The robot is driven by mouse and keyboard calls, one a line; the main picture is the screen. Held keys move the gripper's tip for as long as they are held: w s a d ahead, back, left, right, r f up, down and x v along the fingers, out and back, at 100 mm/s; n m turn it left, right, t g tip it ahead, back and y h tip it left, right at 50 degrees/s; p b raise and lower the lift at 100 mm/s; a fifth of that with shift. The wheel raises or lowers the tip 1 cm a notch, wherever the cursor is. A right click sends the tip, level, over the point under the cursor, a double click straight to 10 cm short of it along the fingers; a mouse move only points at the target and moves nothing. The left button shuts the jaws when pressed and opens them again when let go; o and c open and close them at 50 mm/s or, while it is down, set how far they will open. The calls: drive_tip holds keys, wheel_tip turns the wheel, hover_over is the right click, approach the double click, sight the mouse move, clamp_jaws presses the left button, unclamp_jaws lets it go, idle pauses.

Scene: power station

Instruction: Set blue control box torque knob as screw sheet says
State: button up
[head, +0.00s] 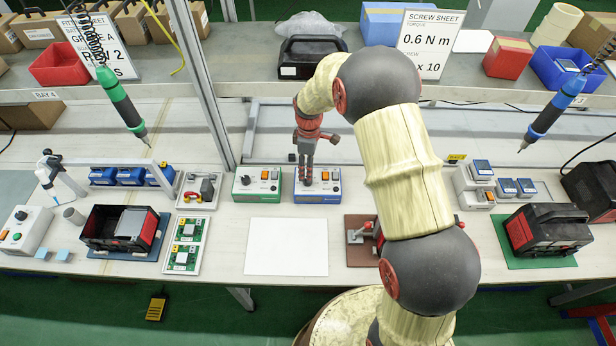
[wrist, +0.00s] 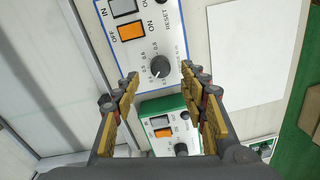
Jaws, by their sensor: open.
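The screw sheet (head: 430,42) stands at the back and reads torque 0.6 N m. The blue control box (head: 331,185) stands on the bench, white-topped with blue edges; it also shows in the wrist view (wrist: 178,42). Its dark round torque knob (wrist: 160,67) has a numbered scale around it. A light pointer mark seems to lie at its lower left; the exact value is too small to read. My gripper (head: 306,181) is above the box's left part, hiding the knob in the head view. In the wrist view my gripper (wrist: 161,79) is open, its fingers either side of the knob, apparently not touching.
A green control box (head: 256,186) stands just left of the blue one. A white sheet (head: 286,247) lies in front. A metal post (head: 205,85) rises behind on the left. A red-brown fixture (head: 361,240) is at the right, partly behind my arm.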

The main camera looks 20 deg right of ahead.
drive_tip(key=shift+s+f+b, duration=0.1)
drive_tip(key=shift+f+b, duration=0.2)
drive_tip(key=shift+f, duration=2.1)
drive_tip(key=c, duration=0.3)
drive_tip(key=c, duration=0.8)
clamp_jaws()
